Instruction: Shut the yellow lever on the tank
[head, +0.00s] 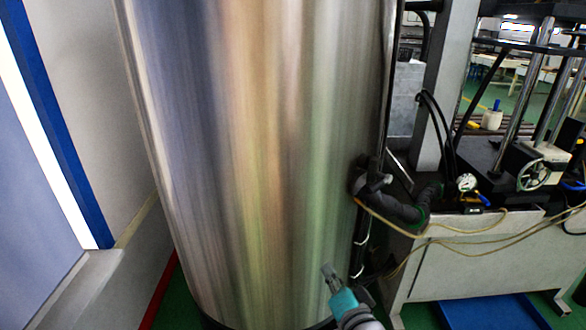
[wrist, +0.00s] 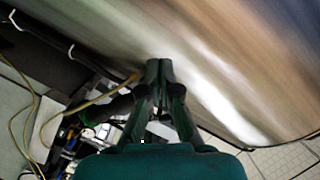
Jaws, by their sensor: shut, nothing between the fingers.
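The tank (head: 260,150) is a large, shiny steel cylinder filling the middle of the head view. It also fills the upper right of the wrist view (wrist: 230,70). A dark valve and pipe fitting (head: 372,183) sticks out from its lower right side. I cannot make out a yellow lever there for certain. My gripper (head: 327,268) is below and left of this fitting, in front of the tank's lower wall. In the wrist view my gripper (wrist: 159,66) has its fingertips together and empty, close to the tank wall. I cannot tell whether they touch it.
A thick black hose (head: 405,212) runs right from the fitting. A thin yellowish cable (head: 470,238) hangs near it and passes left of my fingers in the wrist view (wrist: 85,104). A grey machine cabinet (head: 480,265) stands at right, above a blue tray (head: 490,312).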

